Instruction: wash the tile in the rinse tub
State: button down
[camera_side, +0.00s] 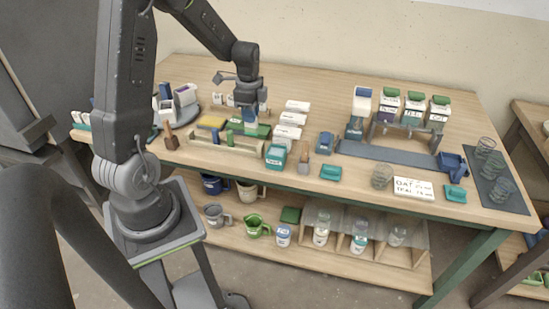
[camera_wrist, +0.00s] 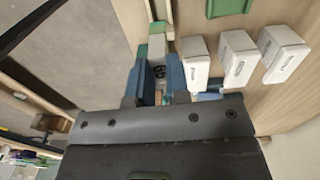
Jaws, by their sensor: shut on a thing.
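My gripper (camera_side: 250,109) has blue fingers and stands above the wooden rack (camera_side: 222,143), in the left middle of the table. In the wrist view, my gripper (camera_wrist: 159,78) is shut on a small pale grey-white piece with a dark mark, which I take to be the tile (camera_wrist: 158,58). A green part shows at its far end. The fingers hide its sides, and I cannot tell whether it touches the rack. I cannot tell which container is the rinse tub; a teal box with a white label (camera_side: 275,156) stands to the right of the rack.
White labelled blocks (camera_side: 291,119) lie in a row right of my gripper. Green-lidded containers (camera_side: 413,110) stand at the back right, behind a dark grey strip (camera_side: 385,155). Glasses (camera_side: 487,147) stand on a dark mat at the far right. A lower shelf holds jugs and jars.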

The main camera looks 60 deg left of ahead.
notch_tip(320, 180, up, 3)
send_over(276, 157)
jog(key=w+a, duration=0.1)
jog(key=a, duration=0.1)
jog(key=shift+w+a+f, duration=0.1)
jog(key=shift+f, duration=0.8)
jog(key=shift+w+a+f, duration=0.1)
jog(key=shift+f, duration=0.75)
jog(key=shift+f, duration=0.1)
jog(key=shift+f, duration=3.2)
jog(key=shift+r, duration=0.1)
jog(key=shift+r, duration=0.25)
jog(key=shift+f, duration=0.15)
dwell(1.5)
